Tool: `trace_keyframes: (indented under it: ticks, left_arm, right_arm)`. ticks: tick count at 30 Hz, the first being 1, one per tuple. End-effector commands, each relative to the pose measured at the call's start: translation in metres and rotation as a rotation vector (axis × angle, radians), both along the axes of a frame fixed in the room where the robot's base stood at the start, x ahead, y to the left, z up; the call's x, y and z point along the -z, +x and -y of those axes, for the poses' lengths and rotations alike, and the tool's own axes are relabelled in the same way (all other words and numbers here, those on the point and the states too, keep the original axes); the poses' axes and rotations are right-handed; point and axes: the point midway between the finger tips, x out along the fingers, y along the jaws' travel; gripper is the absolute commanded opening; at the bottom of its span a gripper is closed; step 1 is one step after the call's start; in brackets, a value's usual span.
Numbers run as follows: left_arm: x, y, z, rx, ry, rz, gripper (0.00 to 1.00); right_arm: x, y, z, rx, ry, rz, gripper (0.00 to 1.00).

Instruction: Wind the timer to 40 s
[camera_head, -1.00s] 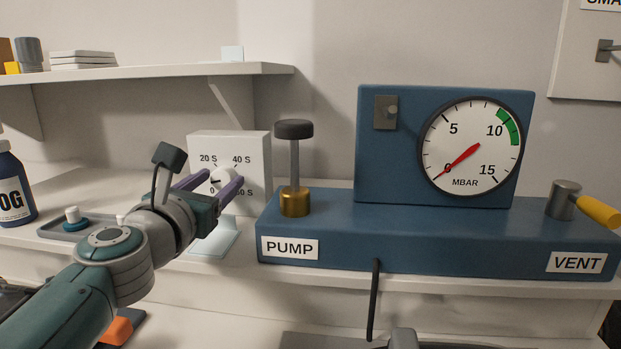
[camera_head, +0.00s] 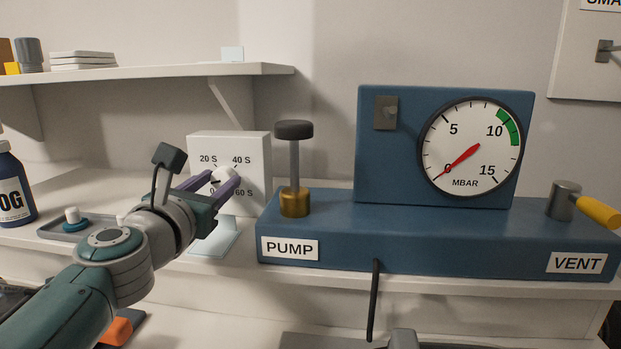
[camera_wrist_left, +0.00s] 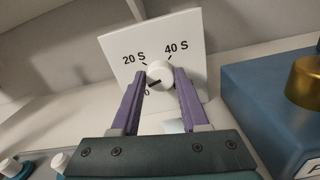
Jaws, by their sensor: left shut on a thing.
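The timer (camera_head: 255,155) is a white box with a round white knob (camera_head: 224,175) and printed marks 0, 20 S, 40 S and 60 S. In the left wrist view the knob (camera_wrist_left: 160,74) has a dark pointer line directed to the lower left, near the 0 mark. My left gripper (camera_head: 220,184) is at the timer's front, its purple fingers shut on the knob, one on each side. The fingers also show in the left wrist view (camera_wrist_left: 159,85). My right gripper is not in view.
Right of the timer stands the blue pump unit (camera_head: 430,240) with a black-topped plunger (camera_head: 294,165), a gauge (camera_head: 471,145) and a yellow vent handle (camera_head: 598,211). A grey tray (camera_head: 62,230) and a dark bottle (camera_head: 12,188) are at left. A shelf (camera_head: 140,73) hangs above.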

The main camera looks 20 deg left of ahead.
Motion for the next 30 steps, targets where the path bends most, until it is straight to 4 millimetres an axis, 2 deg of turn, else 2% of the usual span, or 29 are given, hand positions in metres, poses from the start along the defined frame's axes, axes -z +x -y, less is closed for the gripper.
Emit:
trace_keyframes:
  ticks: [28,29,30]
  left_arm:
    - [-0.0003,0.0,0.0,0.0,0.0,0.001,0.0]
    - [-0.0003,0.0,0.0,0.0,0.0,0.001,0.47]
    - [-0.0003,0.0,0.0,0.0,0.0,0.001,0.51]
  right_arm:
    - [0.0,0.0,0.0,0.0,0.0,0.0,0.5]
    - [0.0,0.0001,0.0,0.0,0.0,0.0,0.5]
    - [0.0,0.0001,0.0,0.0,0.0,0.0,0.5]
